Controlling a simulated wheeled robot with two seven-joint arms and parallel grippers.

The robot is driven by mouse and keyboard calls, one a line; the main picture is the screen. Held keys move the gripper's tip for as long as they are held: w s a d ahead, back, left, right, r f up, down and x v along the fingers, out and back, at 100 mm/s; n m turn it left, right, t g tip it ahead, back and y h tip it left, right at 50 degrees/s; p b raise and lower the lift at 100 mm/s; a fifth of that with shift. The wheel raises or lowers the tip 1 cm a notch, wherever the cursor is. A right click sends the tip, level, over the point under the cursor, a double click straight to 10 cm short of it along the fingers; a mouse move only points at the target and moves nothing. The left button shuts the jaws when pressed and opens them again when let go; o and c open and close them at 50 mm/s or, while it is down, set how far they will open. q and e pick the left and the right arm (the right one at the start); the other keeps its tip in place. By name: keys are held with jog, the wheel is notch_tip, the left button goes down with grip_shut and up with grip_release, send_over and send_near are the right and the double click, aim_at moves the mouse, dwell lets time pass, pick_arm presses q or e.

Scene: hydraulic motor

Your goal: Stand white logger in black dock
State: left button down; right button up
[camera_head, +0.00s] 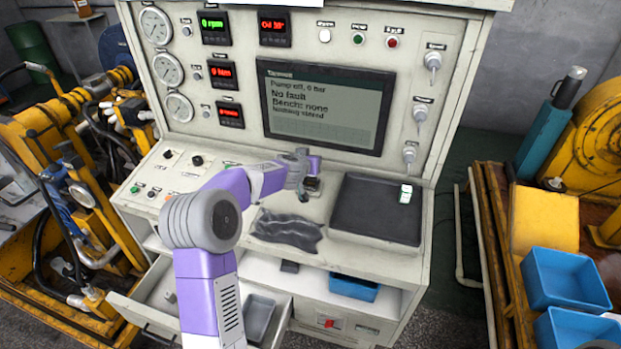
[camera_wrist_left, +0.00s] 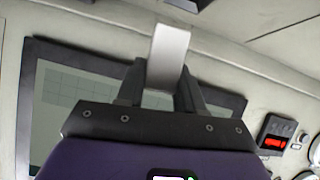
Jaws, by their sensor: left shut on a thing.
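In the left wrist view, my left gripper (camera_wrist_left: 160,88) is shut on a pale grey-white flat slab, which looks like the white logger (camera_wrist_left: 169,50). The slab sticks out beyond the two dark fingers. In the head view, my purple left arm reaches over the console, and my left gripper (camera_head: 303,190) is low near the panel below the screen; the slab cannot be made out there. A small dark block (camera_head: 313,185) beside the gripper may be the black dock, but I cannot tell. My right gripper is not in view.
A black tray (camera_head: 350,218) at the right of the console holds a small white and green item (camera_head: 405,194). A crumpled dark cloth (camera_head: 287,230) lies left of the tray. The screen (camera_head: 325,108) rises behind. An open drawer (camera_head: 150,318) is below.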

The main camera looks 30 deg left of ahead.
pick_arm(q)
jog(key=shift+f+b, duration=1.6)
jog(key=shift+f, duration=0.4)
jog(key=shift+r, duration=0.1)
jog(key=c, duration=0.7)
grip_release()
jog(key=v, duration=1.2)
